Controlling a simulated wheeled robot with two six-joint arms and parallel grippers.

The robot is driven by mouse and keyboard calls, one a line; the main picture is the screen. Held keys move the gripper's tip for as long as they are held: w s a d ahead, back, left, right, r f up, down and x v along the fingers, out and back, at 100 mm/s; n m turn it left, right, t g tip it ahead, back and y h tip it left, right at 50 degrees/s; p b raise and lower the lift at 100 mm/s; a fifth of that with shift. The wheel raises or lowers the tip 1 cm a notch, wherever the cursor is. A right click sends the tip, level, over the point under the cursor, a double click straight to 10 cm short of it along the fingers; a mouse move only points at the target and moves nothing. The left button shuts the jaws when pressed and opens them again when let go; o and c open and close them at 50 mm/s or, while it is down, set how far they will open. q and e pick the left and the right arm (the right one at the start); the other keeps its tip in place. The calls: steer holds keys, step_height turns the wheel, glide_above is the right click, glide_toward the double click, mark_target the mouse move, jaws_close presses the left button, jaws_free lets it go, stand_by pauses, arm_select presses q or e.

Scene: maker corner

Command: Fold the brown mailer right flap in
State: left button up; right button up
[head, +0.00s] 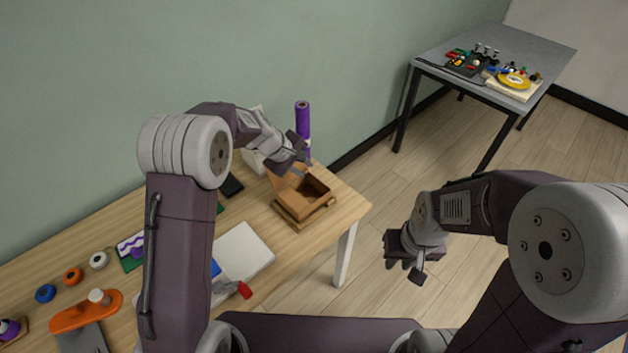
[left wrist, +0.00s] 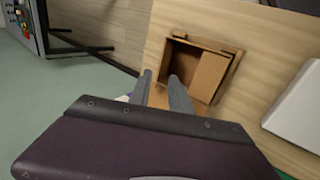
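The brown mailer (head: 318,190) is an open cardboard box at the right end of the wooden table. In the head view a raised brown panel (head: 284,183) stands at its back left, and flaps lie outward along its front edges. In the left wrist view the mailer's opening (left wrist: 182,60) shows beyond my fingertips. Which flap is the right one I cannot tell for sure. My left gripper (head: 299,170) is at the raised panel, fingers apart; in the wrist view (left wrist: 160,76) brown shows between them, but contact is unclear. My right gripper (head: 404,267) hangs open and empty over the floor, right of the table.
A purple roll (head: 303,120) stands behind the mailer. A white slab (head: 243,250), an orange tool (head: 85,311) and tape rolls (head: 72,276) lie further left on the table (head: 345,212). A grey side table (head: 545,50) with small items stands far right.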

arm_select(q)
steer(key=x, duration=0.8)
steer(key=shift+w+d+f, duration=0.1)
steer(key=shift+w+f, duration=0.05)
steer(key=shift+f, duration=0.15)
steer(key=shift+w+d+f, duration=0.1)
steer(key=shift+d+f, duration=0.1)
steer(key=shift+a, duration=0.1)
steer(key=shift+c, duration=0.5)
jaws_close()
